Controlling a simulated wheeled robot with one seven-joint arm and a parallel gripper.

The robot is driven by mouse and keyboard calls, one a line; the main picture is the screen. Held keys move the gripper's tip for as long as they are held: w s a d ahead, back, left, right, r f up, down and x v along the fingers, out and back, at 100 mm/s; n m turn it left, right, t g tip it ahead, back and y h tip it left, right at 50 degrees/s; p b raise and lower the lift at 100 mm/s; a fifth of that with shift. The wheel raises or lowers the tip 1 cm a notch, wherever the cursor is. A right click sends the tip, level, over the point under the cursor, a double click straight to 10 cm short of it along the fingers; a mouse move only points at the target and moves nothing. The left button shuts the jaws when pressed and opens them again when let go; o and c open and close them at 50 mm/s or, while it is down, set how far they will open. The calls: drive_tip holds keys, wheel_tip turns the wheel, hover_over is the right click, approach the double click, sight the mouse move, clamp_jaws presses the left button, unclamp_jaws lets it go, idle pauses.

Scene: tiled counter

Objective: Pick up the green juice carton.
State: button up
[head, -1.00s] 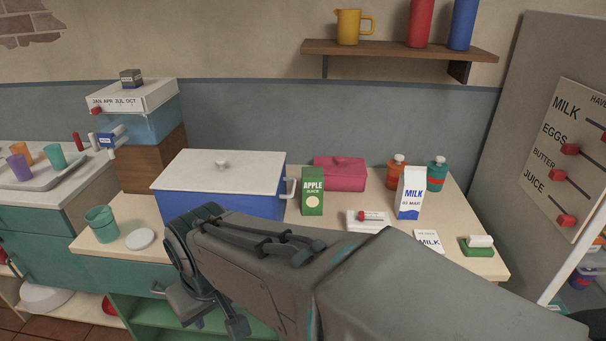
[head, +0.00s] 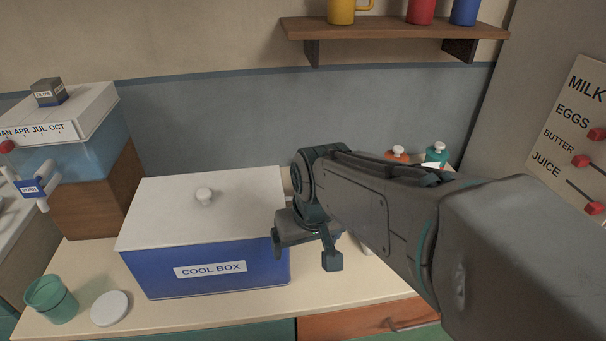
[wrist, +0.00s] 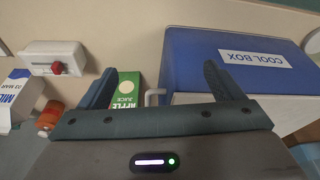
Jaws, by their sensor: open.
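The green apple juice carton (wrist: 126,88) shows in the wrist view, its lower part in the picture hidden behind my gripper. It lies within the span between the two fingers, close to the left finger. My gripper (wrist: 163,85) is open with nothing held. In the head view my gripper (head: 306,252) hangs at the right front of the cool box, and my arm hides the carton.
The blue cool box (head: 225,285) with a white lid stands close to the left of my gripper. In the wrist view, a milk carton (wrist: 14,98), an orange bottle (wrist: 48,117) and a white block with a red piece (wrist: 52,52) are at the left.

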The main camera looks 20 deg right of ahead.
drive_tip(key=w+d+r+m+t+p, duration=0.1)
drive_tip(key=w+d+r+p, duration=0.1)
drive_tip(key=w+d, duration=0.45)
drive_tip(key=w+d+r+p, duration=0.2)
drive_tip(key=w+d+p, duration=0.15)
drive_tip(key=w, duration=0.65)
drive_tip(key=shift+h, duration=0.3)
drive_tip(key=x, duration=0.8)
drive_tip(key=shift+w+d+f, duration=0.2)
drive_tip(key=shift+w+f, duration=0.05)
drive_tip(key=shift+w, duration=0.15)
drive_tip(key=p+x, duration=0.1)
drive_tip(key=x, duration=0.4)
drive_tip(key=shift+w+a+f, duration=0.1)
drive_tip(key=shift+w+a, duration=0.05)
drive_tip(key=shift+w, duration=0.05)
clamp_jaws()
